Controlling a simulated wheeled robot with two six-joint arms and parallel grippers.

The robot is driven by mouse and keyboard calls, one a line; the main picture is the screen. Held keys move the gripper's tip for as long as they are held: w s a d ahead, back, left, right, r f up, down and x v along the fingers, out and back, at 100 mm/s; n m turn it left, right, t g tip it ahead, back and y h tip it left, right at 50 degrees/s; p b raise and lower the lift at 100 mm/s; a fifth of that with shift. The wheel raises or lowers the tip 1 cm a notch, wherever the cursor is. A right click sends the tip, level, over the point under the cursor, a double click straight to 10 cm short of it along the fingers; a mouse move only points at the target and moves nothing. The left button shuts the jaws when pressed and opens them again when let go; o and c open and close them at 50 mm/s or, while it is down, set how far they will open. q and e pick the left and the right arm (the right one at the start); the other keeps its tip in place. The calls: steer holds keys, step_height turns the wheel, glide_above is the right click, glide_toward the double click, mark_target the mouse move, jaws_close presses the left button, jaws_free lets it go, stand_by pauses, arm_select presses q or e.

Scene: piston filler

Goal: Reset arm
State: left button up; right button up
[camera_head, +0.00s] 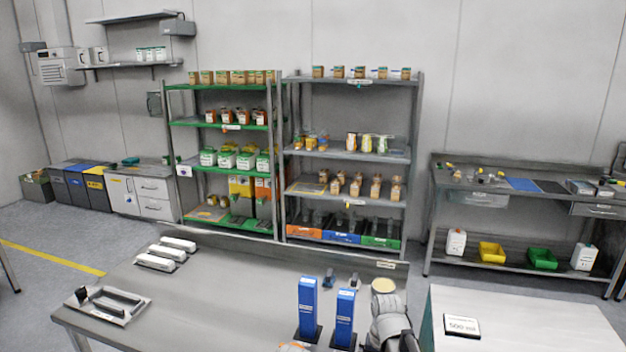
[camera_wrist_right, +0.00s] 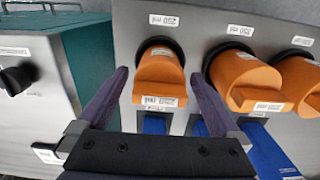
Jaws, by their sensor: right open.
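In the right wrist view my right gripper (camera_wrist_right: 158,74) is open, with its two dark fingers spread apart. An orange part (camera_wrist_right: 160,78) with a white label sits in a round black seat on a grey panel (camera_wrist_right: 215,20), in line with the gap between the fingers. I cannot tell whether the fingers touch it. Nothing is clearly held. In the head view part of my right arm (camera_head: 388,318) shows at the bottom, beside two upright blue pieces on dark bases. My left gripper is not in view.
Two more orange parts (camera_wrist_right: 240,80) (camera_wrist_right: 300,78) sit to the right on the panel. A teal-sided box (camera_wrist_right: 85,55) with a black knob stands left. The bench (camera_head: 220,290) holds white boxes (camera_head: 165,253) and a tray (camera_head: 108,303); its middle is clear. A white table (camera_head: 540,330) stands right.

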steer(key=shift+f+b, duration=0.95)
steer(key=shift+f, duration=0.5)
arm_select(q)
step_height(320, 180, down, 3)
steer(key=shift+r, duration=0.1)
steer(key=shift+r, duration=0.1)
arm_select(e)
steer(key=shift+r, duration=0.15)
step_height(320, 180, up, 12)
steer(key=p, duration=1.2)
step_height(320, 180, down, 13)
steer(key=b, duration=1.2)
steer(key=shift+b, duration=0.3)
step_height(320, 180, up, 11)
steer(key=p, duration=1.1)
steer(key=shift+r, duration=0.15)
steer(key=shift+f+b, duration=0.55)
steer(key=shift+f, duration=0.1)
steer(key=shift+f+n+b, duration=0.3)
steer(key=shift+n, duration=0.2)
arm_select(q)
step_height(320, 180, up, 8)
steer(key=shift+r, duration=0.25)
